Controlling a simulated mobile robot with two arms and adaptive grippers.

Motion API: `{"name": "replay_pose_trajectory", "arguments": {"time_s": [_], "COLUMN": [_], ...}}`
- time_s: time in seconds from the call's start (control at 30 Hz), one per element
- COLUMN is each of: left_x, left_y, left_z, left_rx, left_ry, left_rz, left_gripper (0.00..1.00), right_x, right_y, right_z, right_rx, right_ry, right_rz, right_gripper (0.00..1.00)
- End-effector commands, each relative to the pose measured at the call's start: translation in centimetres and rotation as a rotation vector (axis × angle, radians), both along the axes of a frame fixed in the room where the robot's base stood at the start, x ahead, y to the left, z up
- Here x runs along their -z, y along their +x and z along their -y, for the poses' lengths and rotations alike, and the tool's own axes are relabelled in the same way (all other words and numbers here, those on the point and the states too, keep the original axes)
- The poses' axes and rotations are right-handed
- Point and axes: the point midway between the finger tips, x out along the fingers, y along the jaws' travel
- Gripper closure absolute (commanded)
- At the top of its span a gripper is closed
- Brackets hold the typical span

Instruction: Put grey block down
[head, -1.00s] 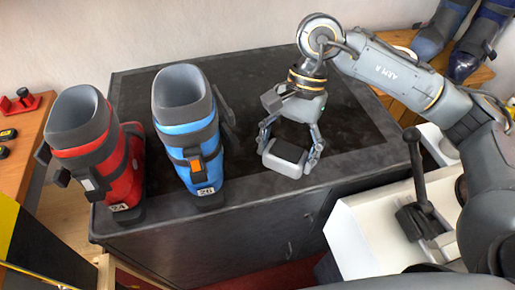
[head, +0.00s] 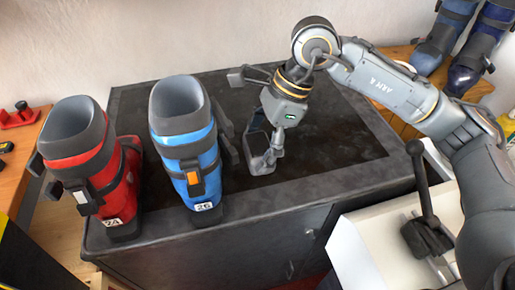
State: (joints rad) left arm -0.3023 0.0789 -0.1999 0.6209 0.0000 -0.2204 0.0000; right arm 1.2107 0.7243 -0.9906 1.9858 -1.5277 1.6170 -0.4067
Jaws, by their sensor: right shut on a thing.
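My right gripper (head: 262,158) is shut on the grey block (head: 257,138), which has a dark face with lighter grey edges. The gripper points down over the dark bench top (head: 330,135), just right of the blue boot. Fingers hide part of the block. It is low over the bench or on it; I cannot tell whether it touches the surface. My left gripper is not in view.
A blue boot (head: 190,150) labelled 26 stands close left of the block. A red boot (head: 95,175) labelled 24 stands further left. The bench top is clear to the right. A white unit with a dark lever (head: 420,190) is at right. More boots (head: 445,40) stand back right.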

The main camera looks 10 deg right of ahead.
Motion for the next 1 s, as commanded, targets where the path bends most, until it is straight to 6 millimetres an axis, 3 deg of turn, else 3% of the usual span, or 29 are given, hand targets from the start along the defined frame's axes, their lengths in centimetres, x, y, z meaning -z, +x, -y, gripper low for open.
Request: {"name": "replay_pose_trajectory", "arguments": {"time_s": [0.1, 0.2, 0.4, 0.63, 0.83, 1.0], "left_x": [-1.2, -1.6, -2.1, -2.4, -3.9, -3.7], "left_y": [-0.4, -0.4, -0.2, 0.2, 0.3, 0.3], "left_z": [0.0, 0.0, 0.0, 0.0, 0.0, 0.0], "left_rx": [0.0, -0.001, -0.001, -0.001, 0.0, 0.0], "left_ry": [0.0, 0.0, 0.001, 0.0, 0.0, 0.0], "left_rz": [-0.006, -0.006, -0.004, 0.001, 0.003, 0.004], "left_gripper": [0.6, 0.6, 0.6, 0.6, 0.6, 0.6], "right_x": [1.0, 3.3, 6.0, 7.3, 9.9, 10.2], "right_y": [2.9, 4.4, 6.6, 7.6, 7.5, 7.6], "right_z": [0.6, 1.0, 1.4, 1.6, 1.6, 1.6], "right_rx": [0.003, 0.001, -0.002, -0.001, -0.002, -0.003], "right_ry": [0.0, -0.001, 0.001, -0.001, 0.0, 0.0], "right_rz": [-0.005, -0.006, -0.001, -0.001, -0.002, 0.001], "right_gripper": [0.57, 0.57, 0.57, 0.57, 0.57, 0.57]}}
